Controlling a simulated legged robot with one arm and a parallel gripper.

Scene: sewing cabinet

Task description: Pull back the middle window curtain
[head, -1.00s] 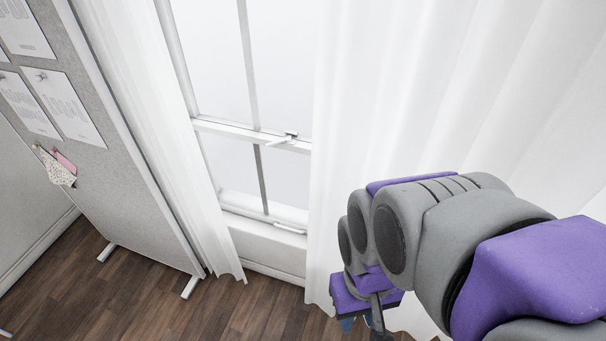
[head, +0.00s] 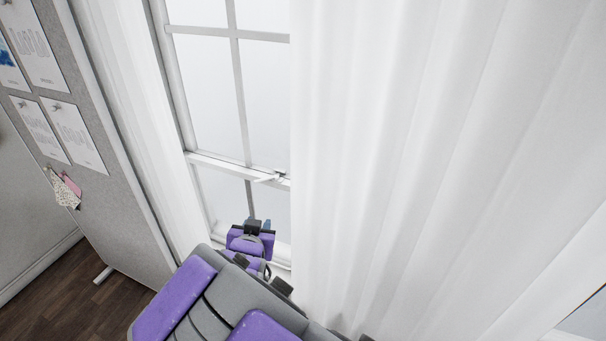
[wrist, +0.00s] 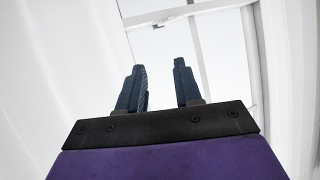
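A wide white curtain (head: 400,150) hangs over the right part of the window in the head view. A narrower white curtain (head: 125,110) hangs on the window's left side. The window (head: 210,90) shows bare between them. My gripper (head: 260,224) is in front of the lower window pane, just left of the wide curtain's edge. In the wrist view my gripper (wrist: 160,80) has its two blue fingers apart with nothing between them. White cloth or wall (wrist: 60,80) fills that view's left side, and the window frame (wrist: 205,8) shows beyond the fingers.
A grey pin board (head: 60,120) with pinned papers stands at the left, on a foot (head: 103,275). The dark wood floor (head: 60,310) is clear at the lower left. A window latch (head: 275,177) juts out from the middle rail.

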